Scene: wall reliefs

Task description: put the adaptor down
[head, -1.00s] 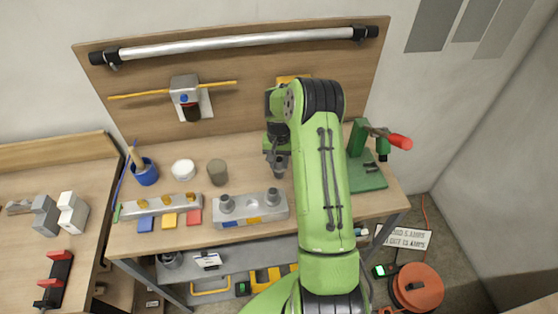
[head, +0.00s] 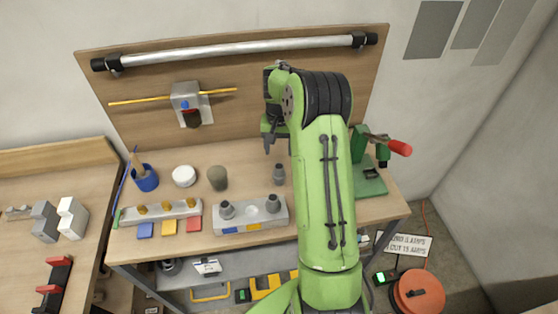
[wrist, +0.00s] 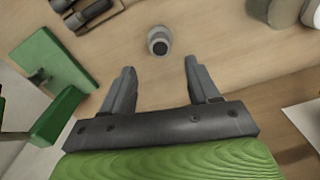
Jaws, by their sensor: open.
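The adaptor (head: 279,174) is a small dark grey stepped cylinder. It stands upright on the wooden bench, behind the right end of the grey socket block (head: 250,215). In the wrist view the adaptor (wrist: 159,41) shows beyond my fingertips with bare wood around it. My gripper (head: 270,143) is raised above and behind the adaptor, clear of it. In the wrist view the two fingers of my gripper (wrist: 159,68) are spread wide with nothing between them.
A green press (head: 368,178) with a red handle stands to the right. A grey-brown cylinder (head: 217,178), a white round tub (head: 184,176) and a blue cup (head: 145,178) stand to the left. A long grey bar (head: 160,212) lies in front of them. The backboard (head: 150,75) rises behind.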

